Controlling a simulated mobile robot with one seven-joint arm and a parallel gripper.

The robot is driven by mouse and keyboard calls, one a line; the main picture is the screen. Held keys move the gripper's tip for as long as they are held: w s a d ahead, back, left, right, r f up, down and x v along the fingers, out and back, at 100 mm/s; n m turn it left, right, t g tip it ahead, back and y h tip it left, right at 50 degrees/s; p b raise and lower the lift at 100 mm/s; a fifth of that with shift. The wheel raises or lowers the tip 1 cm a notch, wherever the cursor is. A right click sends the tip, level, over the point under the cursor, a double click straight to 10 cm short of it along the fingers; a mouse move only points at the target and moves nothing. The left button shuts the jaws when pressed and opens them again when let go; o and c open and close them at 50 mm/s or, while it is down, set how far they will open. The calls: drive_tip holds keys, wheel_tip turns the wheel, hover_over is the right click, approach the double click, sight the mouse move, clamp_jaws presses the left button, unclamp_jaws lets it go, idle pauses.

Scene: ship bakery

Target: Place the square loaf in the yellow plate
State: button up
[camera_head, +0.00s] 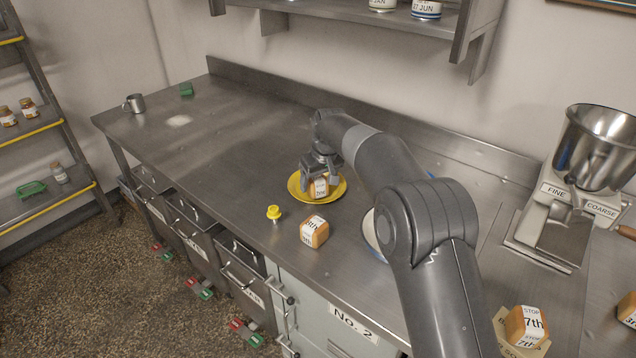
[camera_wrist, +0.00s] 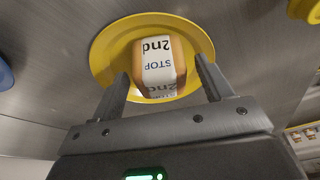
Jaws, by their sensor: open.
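A square loaf (camera_head: 321,187) with a white band reading "2nd" sits in the yellow plate (camera_head: 337,190) on the steel counter. In the wrist view the loaf (camera_wrist: 158,62) is inside the rim of the plate (camera_wrist: 108,48). My gripper (camera_head: 316,188) is open, pointing down at the plate, with a finger on each side of the loaf. In the wrist view small gaps seem to show between the fingers and the loaf; contact cannot be told for certain. A second loaf (camera_head: 314,231) with a label stands on the counter in front of the plate.
A small yellow-topped item (camera_head: 273,213) stands left of the second loaf. A "7th" loaf (camera_head: 525,326) and a metal mill (camera_head: 590,165) are at the right. A pale round dish behind my arm is partly hidden. The counter's left half is mostly clear, with a mug (camera_head: 135,103) far left.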

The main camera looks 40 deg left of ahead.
drive_tip(key=v, duration=1)
drive_tip(key=w+d+r+m+t, duration=0.1)
drive_tip(key=w+d+r, duration=0.1)
drive_tip(key=d+r, duration=0.45)
drive_tip(key=w+d+r+m, duration=0.1)
drive_tip(key=d+r+m, duration=0.15)
drive_tip(key=d, duration=0.75)
drive_tip(key=s+d+r+m+t, duration=0.1)
drive_tip(key=s+d+r+m, duration=0.15)
drive_tip(key=d, duration=0.85)
drive_tip(key=s+d+r+m+t, duration=0.1)
drive_tip(key=s+d+r, duration=0.15)
drive_tip(key=d, duration=0.75)
drive_tip(key=s+d+m+h, duration=0.25)
drive_tip(key=s+d, duration=0.55)
drive_tip(key=d, duration=0.5)
drive_tip(key=s+d+f+m, duration=0.2)
drive_tip(key=s+d+f, duration=0.2)
drive_tip(key=s+d, duration=0.1)
drive_tip(key=s+d+f+m+t, duration=0.1)
drive_tip(key=s+d+f, duration=0.3)
drive_tip(key=s, duration=0.4)
drive_tip(key=shift+d+f+m, duration=0.2)
drive_tip(key=shift+d+m, duration=0.25)
drive_tip(key=shift+d, duration=0.1)
